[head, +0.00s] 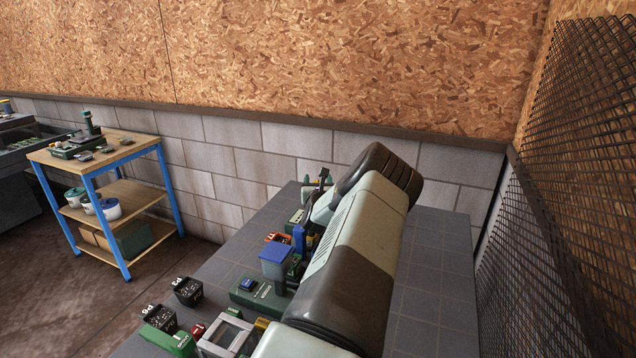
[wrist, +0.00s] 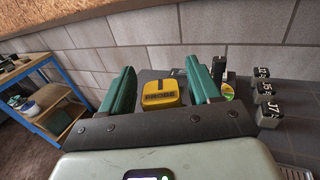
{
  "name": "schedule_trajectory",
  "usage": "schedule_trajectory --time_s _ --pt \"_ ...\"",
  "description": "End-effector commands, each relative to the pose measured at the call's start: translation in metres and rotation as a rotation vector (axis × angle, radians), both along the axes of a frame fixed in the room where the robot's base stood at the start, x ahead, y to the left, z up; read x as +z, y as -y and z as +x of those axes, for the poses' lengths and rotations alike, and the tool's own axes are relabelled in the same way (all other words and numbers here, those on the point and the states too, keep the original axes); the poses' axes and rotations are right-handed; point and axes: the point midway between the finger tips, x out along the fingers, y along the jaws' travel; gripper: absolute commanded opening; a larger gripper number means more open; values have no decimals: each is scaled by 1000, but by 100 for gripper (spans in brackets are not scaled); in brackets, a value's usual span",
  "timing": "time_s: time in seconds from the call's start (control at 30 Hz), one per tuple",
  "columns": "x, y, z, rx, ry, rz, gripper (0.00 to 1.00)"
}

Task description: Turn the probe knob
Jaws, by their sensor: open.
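In the wrist view a yellow block-like part (wrist: 160,92) with a dark lettered label, which may read PROBE, shows between the two green fingers of my gripper (wrist: 159,68). I take it to be the probe knob. The fingers stand wide apart, with a visible gap on each side of the yellow part. My gripper is open and holds nothing. How far the fingertips are above or beyond the yellow part cannot be told. In the head view my own arm hides most of the gripper and the yellow part cannot be made out there.
A grey tiled bench (head: 432,300) carries several small devices, including a blue-lidded container (head: 276,260) and black blocks (head: 187,291). Black blocks marked J (wrist: 268,115) stand right of my gripper. A block wall (head: 235,160) is behind, wire mesh (head: 560,200) at right.

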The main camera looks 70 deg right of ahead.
Motion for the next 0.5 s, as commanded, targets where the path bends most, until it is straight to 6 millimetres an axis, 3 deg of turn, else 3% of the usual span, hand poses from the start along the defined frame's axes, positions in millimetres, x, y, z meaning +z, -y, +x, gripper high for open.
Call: schedule_trajectory --time_s 0.27,0.5 --pt "1 -8 -5 -2 1 -2 62" --pt "2 -44 -19 0 0 0 62"
